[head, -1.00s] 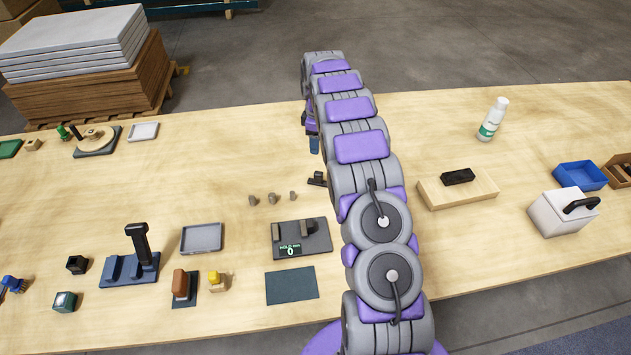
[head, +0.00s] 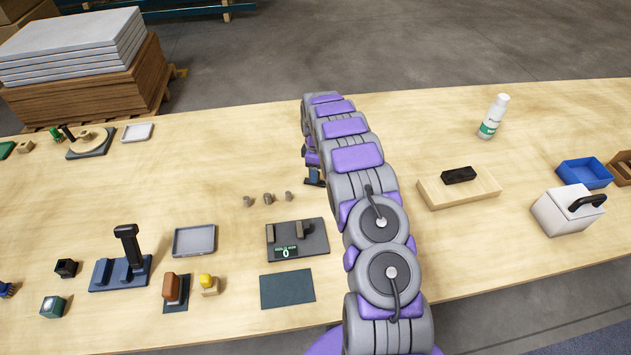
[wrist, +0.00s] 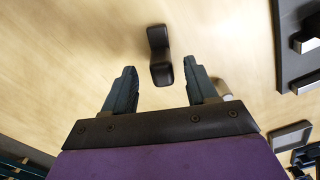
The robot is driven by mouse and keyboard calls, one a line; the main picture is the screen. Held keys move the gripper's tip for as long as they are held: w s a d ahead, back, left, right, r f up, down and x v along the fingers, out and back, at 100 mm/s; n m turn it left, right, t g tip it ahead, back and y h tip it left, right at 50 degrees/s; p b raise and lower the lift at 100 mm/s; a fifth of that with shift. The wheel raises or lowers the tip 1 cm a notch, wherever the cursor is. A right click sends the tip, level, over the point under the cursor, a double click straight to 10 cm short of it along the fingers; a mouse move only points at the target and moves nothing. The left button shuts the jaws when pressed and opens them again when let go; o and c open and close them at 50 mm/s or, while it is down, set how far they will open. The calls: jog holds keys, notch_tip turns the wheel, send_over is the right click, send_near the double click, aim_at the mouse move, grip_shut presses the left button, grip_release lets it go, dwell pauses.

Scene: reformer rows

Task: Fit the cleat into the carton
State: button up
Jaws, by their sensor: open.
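The cleat, a small dark piece with a narrow waist (wrist: 160,55), lies on the wooden table in the wrist view. My gripper (wrist: 162,72) is open, with its two dark fingers apart and the near end of the cleat between their tips in the picture. I cannot tell the height left between them. In the head view my gripper (head: 313,172) is low over the table beyond my arm, and it mostly hides the cleat. The carton is probably the open brown box (head: 622,170) at the right edge, cut off by the frame.
Several small grey pieces (head: 268,198) lie left of my gripper. A dark plate with a counter reading 0 (head: 315,238) is nearer. A wooden block with a black piece (head: 435,192), a blue bin (head: 583,172), a white lidded box (head: 560,215) and a bottle (head: 493,118) stand right.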

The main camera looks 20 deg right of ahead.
jog(key=shift+d+f, duration=0.1)
jog(key=shift+f, duration=0.05)
jog(key=shift+a, duration=0.35)
jog(key=c, duration=0.3)
jog(key=shift+d, duration=0.15)
grip_shut()
